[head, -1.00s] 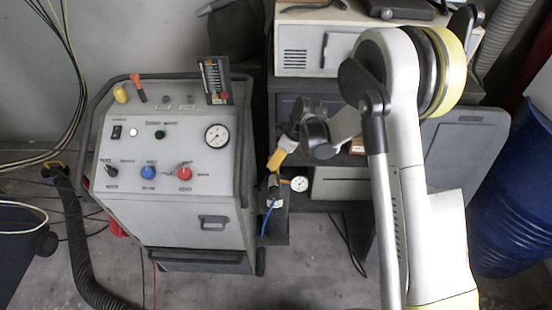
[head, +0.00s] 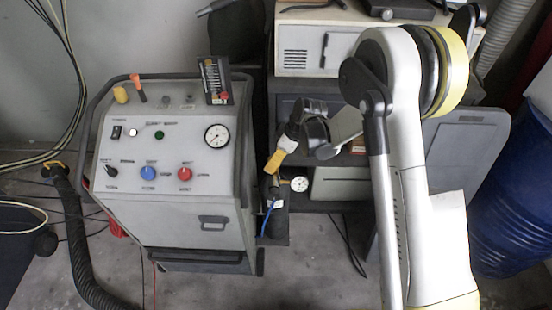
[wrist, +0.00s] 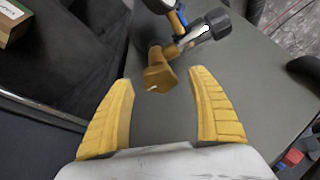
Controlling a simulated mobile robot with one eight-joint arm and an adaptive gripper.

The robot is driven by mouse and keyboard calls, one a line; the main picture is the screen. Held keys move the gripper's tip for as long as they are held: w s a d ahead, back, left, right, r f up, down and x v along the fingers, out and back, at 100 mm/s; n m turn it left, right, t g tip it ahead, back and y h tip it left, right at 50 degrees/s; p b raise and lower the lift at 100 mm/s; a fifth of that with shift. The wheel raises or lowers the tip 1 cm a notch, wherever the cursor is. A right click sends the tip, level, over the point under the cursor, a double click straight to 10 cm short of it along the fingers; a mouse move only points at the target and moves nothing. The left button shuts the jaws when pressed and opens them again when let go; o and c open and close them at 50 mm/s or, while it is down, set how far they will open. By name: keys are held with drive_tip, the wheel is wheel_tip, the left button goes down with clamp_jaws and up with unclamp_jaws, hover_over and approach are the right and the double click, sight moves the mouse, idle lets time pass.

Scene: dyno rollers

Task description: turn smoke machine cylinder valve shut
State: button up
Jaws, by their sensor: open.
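The smoke machine (head: 175,180) stands at the left in the head view. The dark cylinder (head: 276,225) stands upright beside it, with a small gauge (head: 299,184) and a blue hose (head: 267,218) at its top. My gripper (head: 273,168) is just above the cylinder top, pointing down. In the wrist view my gripper (wrist: 162,100) is open and empty. A brass valve fitting (wrist: 160,75) lies just beyond and between the yellow fingertips, with no clear contact. A black-and-silver cylindrical part (wrist: 207,27) joins it at the upper right. Which part turns is unclear.
A shelf unit with a beige box (head: 315,45) stands behind my gripper. A grey panel (head: 465,150) leans at its right, near a blue barrel (head: 515,200). A black corrugated hose (head: 78,240) lies left of the machine.

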drive_tip(key=v, duration=1.1)
drive_tip(key=shift+s+d+r, duration=0.15)
drive_tip(key=shift+d+r, duration=0.05)
drive_tip(key=shift+r, duration=0.15)
drive_tip(key=shift+r, duration=0.1)
